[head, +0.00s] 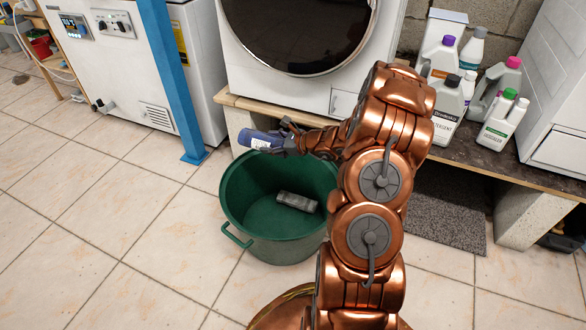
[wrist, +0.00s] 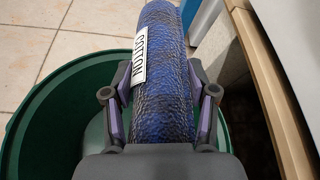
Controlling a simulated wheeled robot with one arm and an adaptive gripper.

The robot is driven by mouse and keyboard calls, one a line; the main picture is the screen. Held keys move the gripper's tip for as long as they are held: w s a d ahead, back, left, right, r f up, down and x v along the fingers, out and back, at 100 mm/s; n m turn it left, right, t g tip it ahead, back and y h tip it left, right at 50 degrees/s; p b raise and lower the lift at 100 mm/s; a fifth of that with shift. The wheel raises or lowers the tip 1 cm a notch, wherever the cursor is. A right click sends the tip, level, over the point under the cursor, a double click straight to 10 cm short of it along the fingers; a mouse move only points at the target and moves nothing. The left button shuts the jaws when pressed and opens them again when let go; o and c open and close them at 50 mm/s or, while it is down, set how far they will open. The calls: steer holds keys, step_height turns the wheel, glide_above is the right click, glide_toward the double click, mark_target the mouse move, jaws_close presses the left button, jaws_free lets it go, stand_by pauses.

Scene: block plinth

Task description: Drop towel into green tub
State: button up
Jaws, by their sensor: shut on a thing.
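The towel (head: 258,139) is a rolled blue-purple cloth with a white label. In the wrist view the towel (wrist: 162,65) lies lengthwise between the two fingers, and its label reads "COTTON". My gripper (head: 286,139) is shut on the towel and holds it above the far rim of the green tub. In the wrist view my gripper (wrist: 160,108) has a finger on each side of the roll. The green tub (head: 275,245) stands on the floor with its handle at the front left. The tub (wrist: 45,110) also shows below the towel in the wrist view.
A grey block-like object (head: 297,202) lies inside the tub. A plinth with a wooden edge (head: 270,104) carries a white front-loading machine (head: 290,85) and several bottles (head: 470,85). A blue post (head: 172,75) stands at the left. Tiled floor is clear at the left.

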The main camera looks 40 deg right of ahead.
steer(key=s+d+f+b, duration=0.1)
steer(key=s+f, duration=0.2)
steer(key=f, duration=0.4)
steer(key=s+d+f+n+y+b, duration=0.1)
steer(key=s+d+f+b, duration=0.1)
steer(key=s+f, duration=0.2)
steer(key=shift+s+f+g, duration=0.25)
steer(key=shift+f+g, duration=0.05)
steer(key=shift+f, duration=1.3)
steer(key=shift+d, duration=0.1)
steer(key=o, duration=1.3)
steer(key=shift+o, duration=0.2)
steer(key=v, duration=1.2)
